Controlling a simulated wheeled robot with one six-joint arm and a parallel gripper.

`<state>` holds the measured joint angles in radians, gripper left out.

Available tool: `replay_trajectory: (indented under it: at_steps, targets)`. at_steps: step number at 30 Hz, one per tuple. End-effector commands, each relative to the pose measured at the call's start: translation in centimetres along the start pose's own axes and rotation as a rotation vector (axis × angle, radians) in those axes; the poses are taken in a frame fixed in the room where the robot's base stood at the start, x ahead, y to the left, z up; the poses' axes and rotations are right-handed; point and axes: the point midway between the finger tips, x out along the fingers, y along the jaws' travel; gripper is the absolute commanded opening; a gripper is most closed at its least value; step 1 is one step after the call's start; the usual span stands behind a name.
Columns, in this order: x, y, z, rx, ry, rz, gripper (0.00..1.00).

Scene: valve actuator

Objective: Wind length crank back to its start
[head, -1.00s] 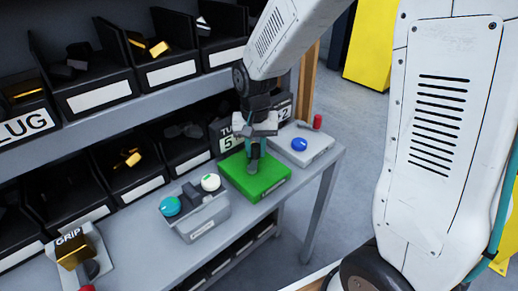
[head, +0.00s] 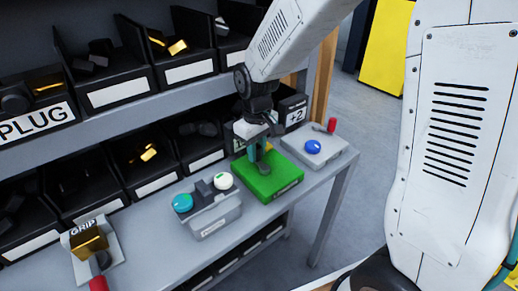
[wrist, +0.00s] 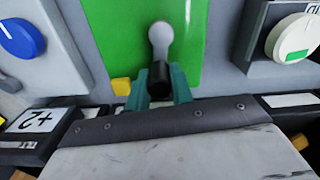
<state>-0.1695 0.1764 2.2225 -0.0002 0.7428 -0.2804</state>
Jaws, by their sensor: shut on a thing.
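A green box (head: 282,184) sits on the grey bench, and its green face (wrist: 110,35) fills the middle of the wrist view. A grey crank arm (wrist: 160,38) with a black knob (wrist: 159,76) is on that face. My gripper (wrist: 160,88) has its teal fingers shut on the black knob, one on each side. In the head view my gripper (head: 257,157) is over the back-left part of the green box. The fingers and wrist partly hide the crank and the display behind it there.
A grey unit with a teal knob (head: 182,203) and a white-green knob (head: 223,181) stands left of the box. A blue knob (head: 313,147) on a pale unit and a "+2" sign (head: 294,112) are right. A GRIP block (head: 88,239) is far left. Bins line the back.

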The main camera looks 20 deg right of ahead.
Motion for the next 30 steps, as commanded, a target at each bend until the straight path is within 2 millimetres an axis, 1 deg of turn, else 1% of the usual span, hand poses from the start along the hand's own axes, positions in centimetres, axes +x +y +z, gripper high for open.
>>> replay_trajectory:
  at_steps: [9,21,22,23,24,30]
  targets:
    - [-0.07,-0.29,-0.13,-0.073,0.002,0.0,0.0]
    - [-0.07,-0.3,-0.12,-0.079,0.002,0.0,0.0]
    - [-0.07,-0.3,-0.12,-0.078,0.002,0.0,0.26]
    - [-0.07,-0.3,-0.12,-0.078,0.002,0.0,0.34]
    - [-0.07,-0.31,-0.12,-0.078,0.002,0.0,0.45]
    - [-0.03,-0.31,-0.09,-0.078,0.001,0.0,0.45]
